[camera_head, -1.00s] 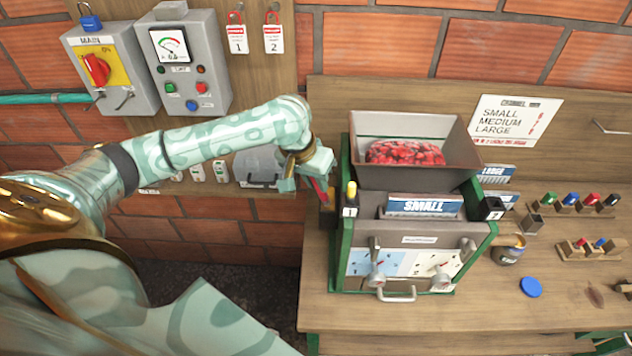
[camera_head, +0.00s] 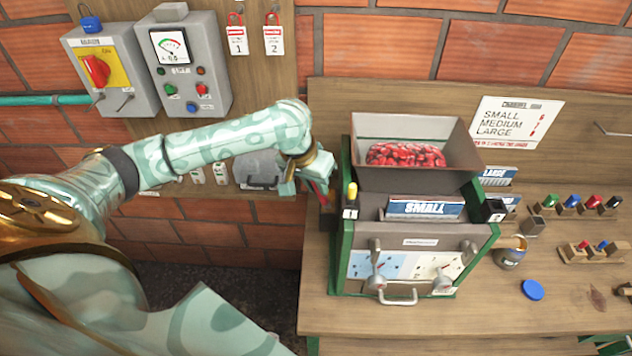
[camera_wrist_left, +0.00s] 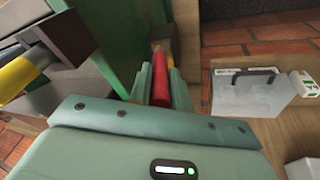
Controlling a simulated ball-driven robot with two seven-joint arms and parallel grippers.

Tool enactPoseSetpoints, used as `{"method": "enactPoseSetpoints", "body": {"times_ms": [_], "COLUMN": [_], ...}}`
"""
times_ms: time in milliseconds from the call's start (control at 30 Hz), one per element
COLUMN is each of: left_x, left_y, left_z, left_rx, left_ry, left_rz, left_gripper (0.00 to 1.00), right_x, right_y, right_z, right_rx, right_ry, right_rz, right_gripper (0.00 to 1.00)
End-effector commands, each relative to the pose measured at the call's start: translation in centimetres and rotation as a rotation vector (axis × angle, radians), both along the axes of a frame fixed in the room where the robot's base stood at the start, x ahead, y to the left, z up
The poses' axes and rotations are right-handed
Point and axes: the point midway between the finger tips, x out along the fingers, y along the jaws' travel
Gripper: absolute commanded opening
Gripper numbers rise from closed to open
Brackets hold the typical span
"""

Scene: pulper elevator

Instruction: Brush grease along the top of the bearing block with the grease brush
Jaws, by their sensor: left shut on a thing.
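My left gripper (camera_head: 308,184) is shut on the red handle of the grease brush (camera_head: 319,193), just left of the green-framed machine. The wrist view shows the red handle (camera_wrist_left: 160,82) between the fingers. It points at a dark brown block (camera_wrist_left: 161,48) beside the green wall, which I take for the bearing block. In the head view a dark block (camera_head: 328,203) shows at the machine's left side, by the brush. The bristles are hidden or too small to make out, so I cannot tell whether they touch the block. My right gripper is not in view.
The machine (camera_head: 345,255) carries a hopper (camera_head: 460,150) of red cherries and a yellow-topped post (camera_head: 351,190) near the brush. An open tin (camera_head: 509,256) and a blue lid (camera_head: 533,290) are on the bench to the right. Control boxes (camera_head: 190,65) hang behind my arm.

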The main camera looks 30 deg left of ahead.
Motion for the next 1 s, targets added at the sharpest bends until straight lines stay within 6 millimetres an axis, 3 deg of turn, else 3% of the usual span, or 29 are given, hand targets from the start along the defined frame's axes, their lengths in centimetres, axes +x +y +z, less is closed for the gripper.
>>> {"method": "enactPoseSetpoints", "body": {"times_ms": [733, 1000], "left_x": [0.0, 1.3], "left_y": [0.0, 0.8], "left_z": [-0.8, -0.5], "left_rx": [0.000, -0.002], "left_ry": [0.000, 0.001], "left_rz": [0.000, 0.001], "left_gripper": [0.00, 0.00], "right_x": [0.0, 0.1], "right_y": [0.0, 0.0], "right_z": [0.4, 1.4], "right_rx": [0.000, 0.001], "right_ry": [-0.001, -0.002], "right_rz": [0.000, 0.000], "right_gripper": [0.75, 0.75]}}
